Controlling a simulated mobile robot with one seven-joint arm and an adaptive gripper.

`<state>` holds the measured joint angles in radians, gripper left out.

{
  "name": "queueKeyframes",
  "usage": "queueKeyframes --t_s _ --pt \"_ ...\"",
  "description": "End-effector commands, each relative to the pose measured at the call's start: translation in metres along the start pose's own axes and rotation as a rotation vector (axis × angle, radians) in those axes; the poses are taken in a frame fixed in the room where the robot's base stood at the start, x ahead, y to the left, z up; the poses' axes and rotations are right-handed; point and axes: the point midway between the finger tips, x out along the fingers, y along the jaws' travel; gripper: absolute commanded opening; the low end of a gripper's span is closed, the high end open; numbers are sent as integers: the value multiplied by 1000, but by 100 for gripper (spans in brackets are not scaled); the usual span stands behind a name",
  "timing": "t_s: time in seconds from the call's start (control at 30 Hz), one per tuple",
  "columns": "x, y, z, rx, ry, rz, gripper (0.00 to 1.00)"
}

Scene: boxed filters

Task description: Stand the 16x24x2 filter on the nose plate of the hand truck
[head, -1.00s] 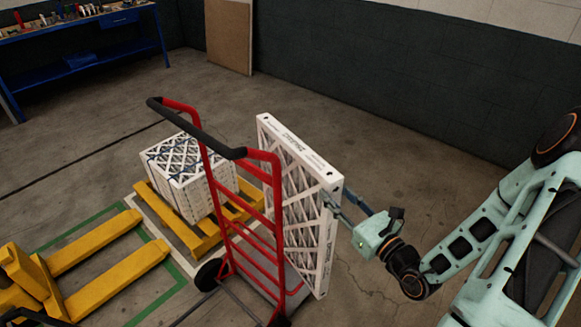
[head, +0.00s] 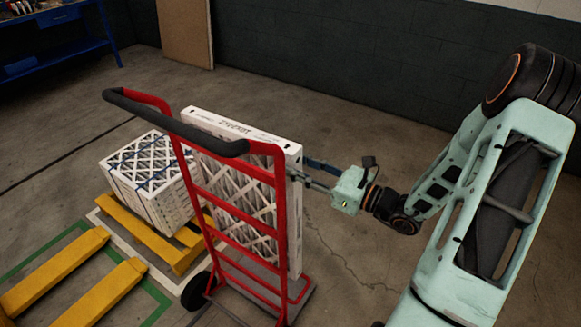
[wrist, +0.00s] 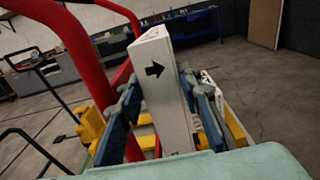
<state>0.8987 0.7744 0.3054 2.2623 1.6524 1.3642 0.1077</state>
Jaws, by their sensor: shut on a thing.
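The filter (head: 295,215), a white-framed panel with a lattice face, is upright behind the red hand truck (head: 281,200), close against its rails. Its lower edge is over or on the grey nose plate (head: 255,278); the frame partly hides this, and I cannot tell whether they touch. My gripper (head: 304,175) is shut on the filter's right-hand edge, above mid-height. In the wrist view, my gripper's two blue fingers (wrist: 168,105) pinch the narrow white side of the filter (wrist: 158,75), which bears a black arrow. The truck's red rail (wrist: 75,50) is on the left there.
A strapped stack of filters (head: 150,180) sits on a yellow pallet (head: 150,235) to the left. Yellow forks (head: 55,270) lie nearer. A blue workbench (head: 50,45) and a brown board (head: 184,32) stand at the back. Floor beyond the truck is clear.

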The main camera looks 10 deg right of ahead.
Motion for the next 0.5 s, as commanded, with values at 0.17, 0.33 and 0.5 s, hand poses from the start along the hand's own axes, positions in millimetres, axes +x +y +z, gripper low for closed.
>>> queueKeyframes --t_s 0.17,0.33,0.5 --pt "0 0 -12 0 -1 2 0" --pt "0 0 -33 1 -2 2 0" --pt "-1 0 -53 1 -2 2 0"
